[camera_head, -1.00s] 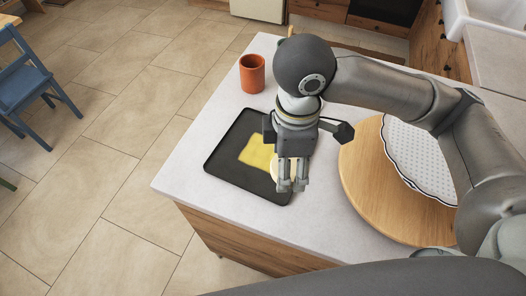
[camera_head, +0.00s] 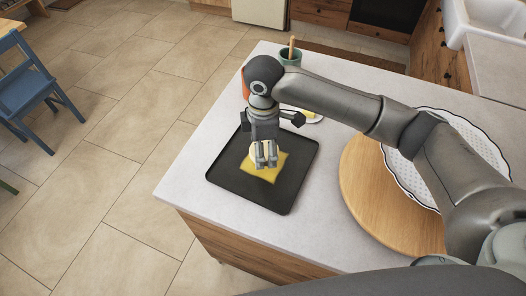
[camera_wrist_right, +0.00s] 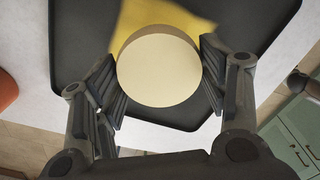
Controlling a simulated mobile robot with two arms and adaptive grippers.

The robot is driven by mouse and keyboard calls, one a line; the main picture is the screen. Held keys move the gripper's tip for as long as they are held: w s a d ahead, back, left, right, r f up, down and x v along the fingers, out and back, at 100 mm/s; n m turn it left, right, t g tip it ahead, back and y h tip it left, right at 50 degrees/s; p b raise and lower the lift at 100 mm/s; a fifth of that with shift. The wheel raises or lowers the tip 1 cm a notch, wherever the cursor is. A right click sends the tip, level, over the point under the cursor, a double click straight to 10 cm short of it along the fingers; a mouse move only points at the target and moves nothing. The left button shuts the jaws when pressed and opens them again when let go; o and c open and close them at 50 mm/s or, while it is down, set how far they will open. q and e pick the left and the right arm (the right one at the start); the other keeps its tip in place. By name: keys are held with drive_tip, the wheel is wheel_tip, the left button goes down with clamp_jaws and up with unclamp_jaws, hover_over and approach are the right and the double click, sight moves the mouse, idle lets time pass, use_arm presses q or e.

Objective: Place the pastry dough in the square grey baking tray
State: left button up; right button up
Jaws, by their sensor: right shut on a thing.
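The square dark grey baking tray (camera_head: 224,170) lies on the pale counter, with a yellow sheet (camera_head: 272,172) in its middle. My right gripper (camera_head: 265,164) is over the sheet, fingers pointing down. It is shut on the pastry dough, a pale round disc that shows in the right wrist view (camera_wrist_right: 158,70) between the two fingers. In the head view the dough (camera_head: 253,154) is mostly hidden by the fingers. I cannot tell whether it touches the sheet. My left gripper is not in view.
A round wooden board (camera_head: 375,205) and a white dotted plate (camera_head: 472,140) lie right of the tray, under my right arm. An orange cup (camera_head: 245,84), partly hidden, and a green pot (camera_head: 291,58) stand behind. The counter's left edge is close to the tray.

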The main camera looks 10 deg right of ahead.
drive_tip(key=f, duration=0.1)
drive_tip(key=f+p, duration=0.1)
drive_tip(key=f, duration=0.1)
drive_tip(key=shift+w, duration=0.25)
drive_tip(key=shift+f, duration=0.35)
drive_tip(key=shift+f, duration=0.15)
drive_tip(key=o, duration=1.2)
wheel_tip(320, 180, up, 12)
drive_tip(key=shift+r+b, duration=0.2)
drive_tip(key=shift+b, duration=0.8)
drive_tip(key=shift+f, duration=0.1)
